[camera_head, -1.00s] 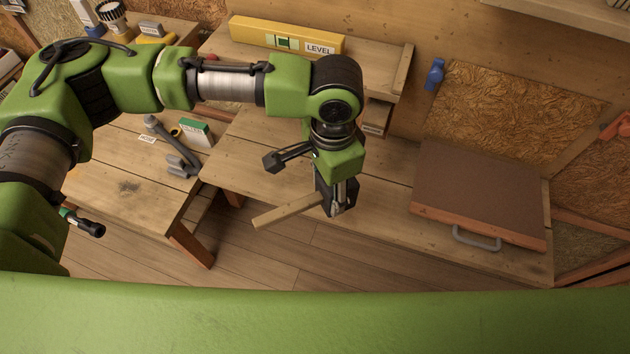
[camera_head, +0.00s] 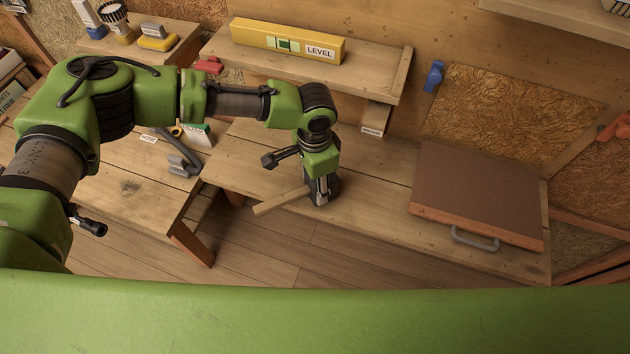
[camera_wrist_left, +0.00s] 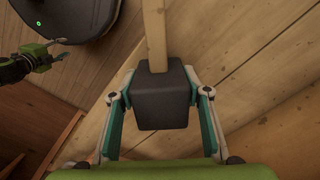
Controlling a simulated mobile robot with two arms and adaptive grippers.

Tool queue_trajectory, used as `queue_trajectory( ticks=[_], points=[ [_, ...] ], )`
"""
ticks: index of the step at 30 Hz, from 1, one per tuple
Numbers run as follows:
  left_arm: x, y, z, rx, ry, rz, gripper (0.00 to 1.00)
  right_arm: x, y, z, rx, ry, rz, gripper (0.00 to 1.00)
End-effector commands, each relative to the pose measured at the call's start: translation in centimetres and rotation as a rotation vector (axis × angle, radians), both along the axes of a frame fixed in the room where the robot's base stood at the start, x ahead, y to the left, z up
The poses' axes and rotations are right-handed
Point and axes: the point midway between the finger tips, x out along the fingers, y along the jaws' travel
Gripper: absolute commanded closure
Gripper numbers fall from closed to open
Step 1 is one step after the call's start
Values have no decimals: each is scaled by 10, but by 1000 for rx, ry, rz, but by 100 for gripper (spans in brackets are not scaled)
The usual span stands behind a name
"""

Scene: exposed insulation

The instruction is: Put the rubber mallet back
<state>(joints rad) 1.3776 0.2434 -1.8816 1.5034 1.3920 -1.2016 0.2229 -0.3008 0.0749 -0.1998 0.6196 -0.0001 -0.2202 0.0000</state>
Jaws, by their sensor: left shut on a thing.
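The rubber mallet has a black block head (camera_wrist_left: 162,98) and a pale wooden handle (camera_head: 280,201). My left gripper (camera_head: 322,200) points down over the front part of the bench and is shut on the mallet head, with one finger on each side in the left wrist view. The handle sticks out to the left in the head view, near the bench's front edge. I cannot tell whether the mallet touches the bench. What looks like my right gripper (camera_wrist_left: 62,49) shows small at the left of the wrist view; its jaw state is unclear.
A small labelled wooden piece (camera_head: 375,121) hangs under the shelf (camera_head: 385,75) that bears the yellow level (camera_head: 285,39). A brown board with a handle (camera_head: 480,190) lies at right. Grey tools (camera_head: 183,163) lie on the left table. Bench space (camera_head: 385,180) is clear right of my gripper.

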Motion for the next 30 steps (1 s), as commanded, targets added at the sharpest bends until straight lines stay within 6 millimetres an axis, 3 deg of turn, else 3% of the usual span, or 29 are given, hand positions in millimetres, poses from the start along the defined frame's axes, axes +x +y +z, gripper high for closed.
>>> queue_trajectory(
  ticks=[6,7,9,22,30],
  points=[
    [0,0,0,-2,-1,0,73,0,0,0,0,0,0,61],
    [0,0,-2,0,0,0,53,0,0,0,-1,0,0,61],
    [0,0,-1,0,0,0,39,0,-1,0,-1,0,1,61],
    [1,0,6,-2,-1,2,39,1,-6,0,-7,-2,2,61],
    [1,0,57,-3,-4,1,39,1,-6,-3,-6,-1,2,61]
  ],
)
